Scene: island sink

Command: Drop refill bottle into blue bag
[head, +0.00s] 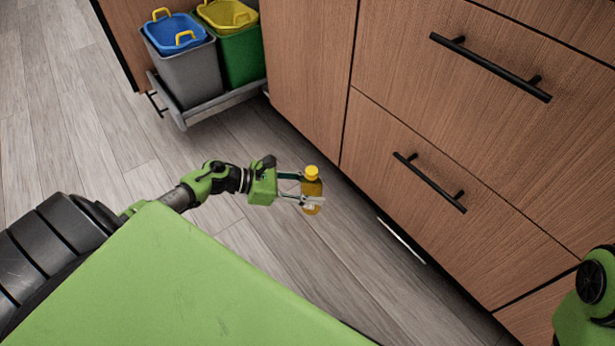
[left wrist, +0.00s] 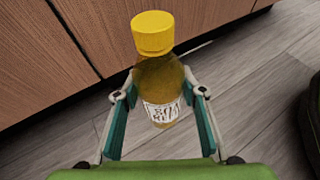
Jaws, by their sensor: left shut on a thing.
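The refill bottle (head: 312,188) is amber with a yellow cap and a white label. My left gripper (head: 302,190) is shut on it and holds it upright over the floor in front of the cabinet. In the left wrist view the bottle (left wrist: 160,85) stands between the two fingers of the gripper (left wrist: 160,103). The blue bag (head: 173,34) lines a grey bin at the upper left of the head view, well away from the bottle. My right gripper is not in view; only a green part of my right arm shows at the right edge.
A green bin with a yellow liner (head: 227,14) stands next to the grey bin (head: 190,74). Both sit on a pulled-out tray (head: 213,107). Wooden drawers (head: 455,120) with black handles rise on the right. The wood-look floor (head: 75,130) at left is clear.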

